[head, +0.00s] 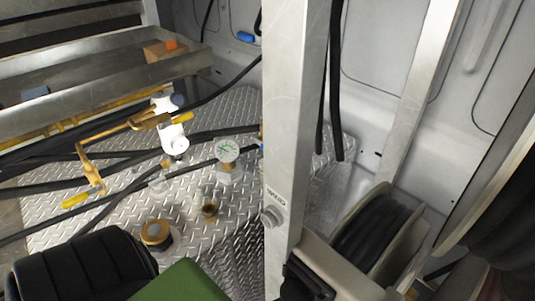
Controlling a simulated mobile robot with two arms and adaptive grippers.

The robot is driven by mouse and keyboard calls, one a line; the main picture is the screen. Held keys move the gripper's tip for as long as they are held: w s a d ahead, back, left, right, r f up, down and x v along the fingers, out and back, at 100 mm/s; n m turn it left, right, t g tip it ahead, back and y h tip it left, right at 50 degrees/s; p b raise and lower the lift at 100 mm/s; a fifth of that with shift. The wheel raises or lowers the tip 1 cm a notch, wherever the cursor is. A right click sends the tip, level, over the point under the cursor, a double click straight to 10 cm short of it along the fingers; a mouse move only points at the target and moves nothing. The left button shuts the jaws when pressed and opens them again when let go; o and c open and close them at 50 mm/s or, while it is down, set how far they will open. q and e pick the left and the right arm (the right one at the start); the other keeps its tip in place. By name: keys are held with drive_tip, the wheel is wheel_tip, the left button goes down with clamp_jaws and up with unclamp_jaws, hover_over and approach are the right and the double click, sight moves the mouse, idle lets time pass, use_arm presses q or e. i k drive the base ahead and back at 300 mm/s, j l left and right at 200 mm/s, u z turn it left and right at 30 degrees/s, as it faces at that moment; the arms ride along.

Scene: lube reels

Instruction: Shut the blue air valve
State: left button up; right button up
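A small blue piece (245,36) sits against the pale wall panel at the upper middle of the head view. I cannot tell whether it is the air valve's handle. A sliver of blue (262,147) shows at the left edge of the grey upright, mostly hidden by it. Neither of my grippers can be made out in this view, and nothing is seen touching either blue piece.
A grey metal upright (298,120) splits the view. A hose reel (375,235) stands at its right. Black hoses and brass pipework with a yellow handle (75,201) cross above the tread-plate floor (110,210). A white cylinder (174,138) stands among them. A green surface (180,284) fills the lower front.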

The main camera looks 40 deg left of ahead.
sight(249, 38)
drive_tip(key=u, duration=0.45)
drive_tip(key=j+u, duration=0.15)
drive_tip(key=u, duration=0.3)
drive_tip(key=j+u, duration=0.1)
drive_tip(key=u, duration=0.35)
